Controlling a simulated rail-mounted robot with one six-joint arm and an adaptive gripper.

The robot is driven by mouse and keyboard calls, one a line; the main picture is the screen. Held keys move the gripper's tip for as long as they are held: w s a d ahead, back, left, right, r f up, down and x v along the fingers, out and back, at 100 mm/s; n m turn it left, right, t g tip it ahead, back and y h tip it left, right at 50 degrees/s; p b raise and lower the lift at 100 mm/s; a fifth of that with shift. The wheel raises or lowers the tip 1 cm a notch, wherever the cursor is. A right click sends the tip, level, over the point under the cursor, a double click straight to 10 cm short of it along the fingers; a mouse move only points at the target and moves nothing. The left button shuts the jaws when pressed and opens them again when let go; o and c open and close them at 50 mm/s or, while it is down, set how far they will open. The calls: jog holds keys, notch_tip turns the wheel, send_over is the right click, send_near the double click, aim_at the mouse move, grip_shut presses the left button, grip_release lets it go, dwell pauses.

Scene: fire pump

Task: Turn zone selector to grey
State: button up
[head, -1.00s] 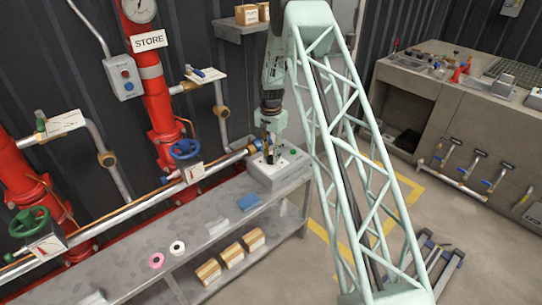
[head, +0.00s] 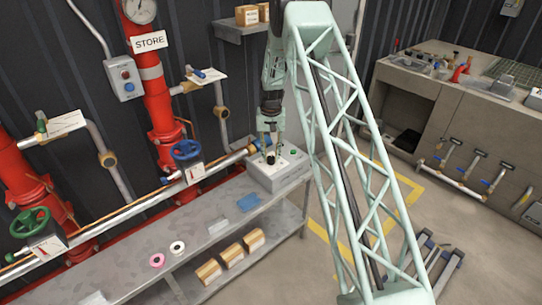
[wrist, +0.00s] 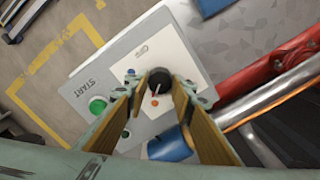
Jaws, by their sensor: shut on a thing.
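The zone selector is a black round knob (wrist: 159,82) on a white plate on top of a grey control box (head: 285,178). A small pointer with a red tip (wrist: 155,101) shows beside the knob, between my fingers. The fingers hide part of the plate. The knob also shows in the head view (head: 270,160).
A green START button (wrist: 97,105) sits on the same box. A blue-handled pipe end (head: 262,144) lies close behind the box. Red pipes and valve wheels stand along the wall.

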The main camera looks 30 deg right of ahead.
aim_at(271, 157)
jog(key=n, duration=0.5)
jog(key=shift+n, duration=3.1)
jog(key=o, duration=0.9)
jog(key=shift+r, duration=0.1)
jog(key=shift+r, duration=5.9)
